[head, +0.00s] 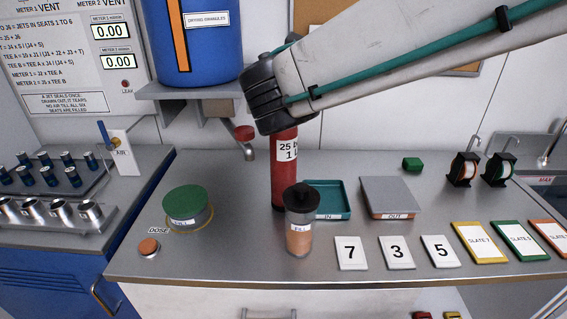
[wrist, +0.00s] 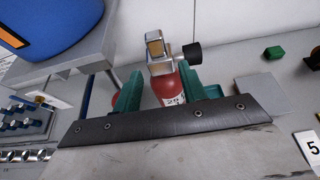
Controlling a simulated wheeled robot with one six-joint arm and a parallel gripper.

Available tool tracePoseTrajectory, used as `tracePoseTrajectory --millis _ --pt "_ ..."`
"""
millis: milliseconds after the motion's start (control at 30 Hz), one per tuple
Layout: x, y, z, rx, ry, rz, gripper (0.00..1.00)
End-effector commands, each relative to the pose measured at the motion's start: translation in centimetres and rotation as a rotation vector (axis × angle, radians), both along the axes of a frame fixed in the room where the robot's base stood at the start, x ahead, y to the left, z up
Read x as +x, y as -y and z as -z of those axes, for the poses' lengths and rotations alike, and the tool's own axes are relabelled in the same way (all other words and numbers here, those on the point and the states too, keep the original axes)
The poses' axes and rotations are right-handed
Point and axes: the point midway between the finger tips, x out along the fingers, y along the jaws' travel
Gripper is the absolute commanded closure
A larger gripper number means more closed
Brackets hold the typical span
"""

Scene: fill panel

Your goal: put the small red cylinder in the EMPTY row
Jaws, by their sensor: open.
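A red cylinder (head: 284,175) with a white label stands upright on the steel counter, behind the FILL jar; its top is hidden by my arm in the head view. No EMPTY marking is readable in either view.
A FILL jar (head: 299,240) stands close in front of the cylinder. A teal IN tray (head: 335,199) and a grey OUT plate (head: 390,195) are to the right. A green-topped pot (head: 186,206) is left. Number cards (head: 351,253) line the front. A blue hopper (head: 205,45) hangs behind.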

Motion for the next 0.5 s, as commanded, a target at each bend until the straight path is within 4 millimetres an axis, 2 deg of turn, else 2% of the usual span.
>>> tracePoseTrajectory --millis 300,500 --pt "4.2 0.2 1.7 0.002 -0.002 0.006 0.58" --pt "4.9 0.2 1.9 0.005 -0.001 0.004 0.58"
